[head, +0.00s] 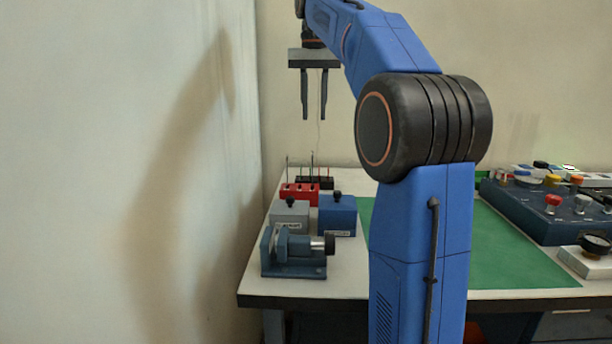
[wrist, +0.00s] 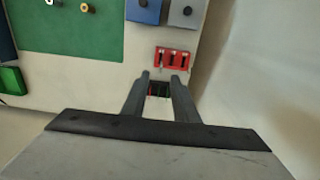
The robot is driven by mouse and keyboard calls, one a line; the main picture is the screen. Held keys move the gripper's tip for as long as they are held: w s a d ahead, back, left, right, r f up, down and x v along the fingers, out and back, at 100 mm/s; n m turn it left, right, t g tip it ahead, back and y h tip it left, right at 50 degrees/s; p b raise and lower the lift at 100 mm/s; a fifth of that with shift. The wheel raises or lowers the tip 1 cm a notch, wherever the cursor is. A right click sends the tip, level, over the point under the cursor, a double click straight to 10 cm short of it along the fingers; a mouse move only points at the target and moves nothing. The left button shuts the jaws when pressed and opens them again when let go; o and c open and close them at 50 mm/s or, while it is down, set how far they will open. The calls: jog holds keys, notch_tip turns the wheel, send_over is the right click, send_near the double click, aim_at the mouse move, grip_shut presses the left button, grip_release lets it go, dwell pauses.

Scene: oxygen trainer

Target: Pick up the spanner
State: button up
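My gripper (head: 314,116) is raised well above the back left of the bench, pointing down. Its two fingers are apart with nothing between them, so it is open and empty. In the wrist view the gripper (wrist: 160,78) shows its fingertips over a dark rack (wrist: 158,90) on the bench, far below. I cannot make out a spanner in either view. Thin upright tools stand at the dark rack (head: 320,183) and the red rack (head: 300,193), too small to identify. My arm hides part of the bench in the head view.
A grey box (head: 290,218), a blue box (head: 337,218) and a blue vice (head: 294,268) stand in front of the racks. A wall is close on the left. A green mat (head: 520,258) and a blue control panel (head: 550,213) are to the right.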

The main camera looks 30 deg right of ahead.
jog(key=shift+w+f, duration=0.15)
jog(key=shift+f, duration=2.7)
jog(key=shift+w+f, duration=0.15)
jog(key=shift+f, duration=2.75)
jog(key=shift+w+f, duration=0.15)
jog(key=shift+f, duration=2.7)
grip_shut()
